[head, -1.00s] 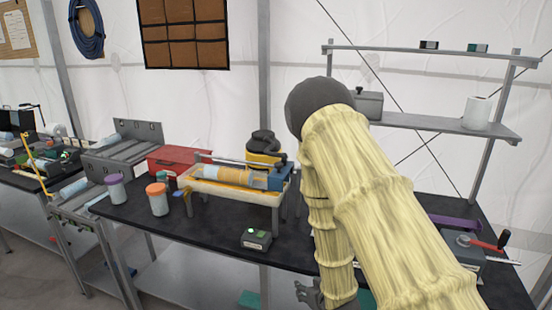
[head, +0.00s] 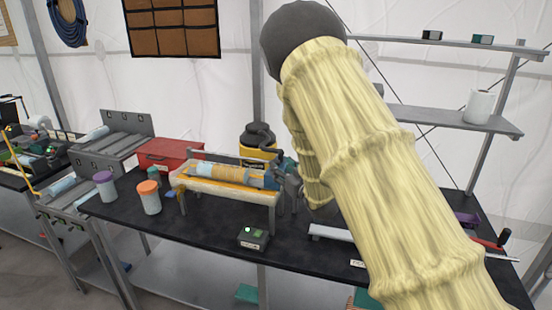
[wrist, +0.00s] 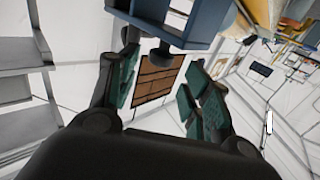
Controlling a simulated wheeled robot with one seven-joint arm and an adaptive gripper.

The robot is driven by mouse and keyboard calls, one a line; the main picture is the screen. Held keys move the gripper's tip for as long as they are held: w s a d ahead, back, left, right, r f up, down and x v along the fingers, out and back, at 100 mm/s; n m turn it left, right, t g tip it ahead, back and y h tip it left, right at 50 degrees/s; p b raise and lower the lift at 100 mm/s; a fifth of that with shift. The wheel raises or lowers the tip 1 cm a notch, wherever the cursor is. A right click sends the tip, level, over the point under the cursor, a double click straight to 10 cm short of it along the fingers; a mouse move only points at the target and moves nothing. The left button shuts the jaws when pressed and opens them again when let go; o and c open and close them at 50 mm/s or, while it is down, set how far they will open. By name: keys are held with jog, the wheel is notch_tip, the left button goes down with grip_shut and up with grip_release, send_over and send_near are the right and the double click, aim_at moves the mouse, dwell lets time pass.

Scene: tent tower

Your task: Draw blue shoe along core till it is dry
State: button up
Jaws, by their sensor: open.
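The core (head: 222,174), a cylinder with pale blue and tan sections, lies in a cream trough (head: 236,192) on the dark bench. A blue part (head: 271,181), apparently the shoe, is at the core's right end. In the wrist view a blue block (wrist: 196,22) is large at the top, with a dark round knob near it. My gripper (wrist: 160,62) is open, its teal-padded fingers apart, with the block just beyond the fingertips. In the head view my gripper (head: 288,180) is at the trough's right end, partly behind my arm. Contact and wetness cannot be told.
A red case (head: 167,153) and a yellow-and-black canister (head: 257,142) stand behind the trough. Purple-lidded (head: 105,187) and orange-lidded (head: 149,199) jars stand left. A small box (head: 253,238) with a green light sits in front. The bench front is mostly clear.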

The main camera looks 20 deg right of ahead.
aim_at(278, 163)
jog(key=shift+w+a+p, duration=0.2)
jog(key=shift+w+p, duration=0.15)
jog(key=shift+w, duration=0.6)
jog(key=shift+w+a+p, duration=0.15)
jog(key=shift+w+p, duration=0.2)
jog(key=shift+w, duration=0.6)
jog(key=shift+w+a+p, duration=0.2)
jog(key=shift+w+p, duration=0.15)
jog(key=shift+w, duration=0.6)
jog(key=shift+c, duration=0.5)
grip_shut()
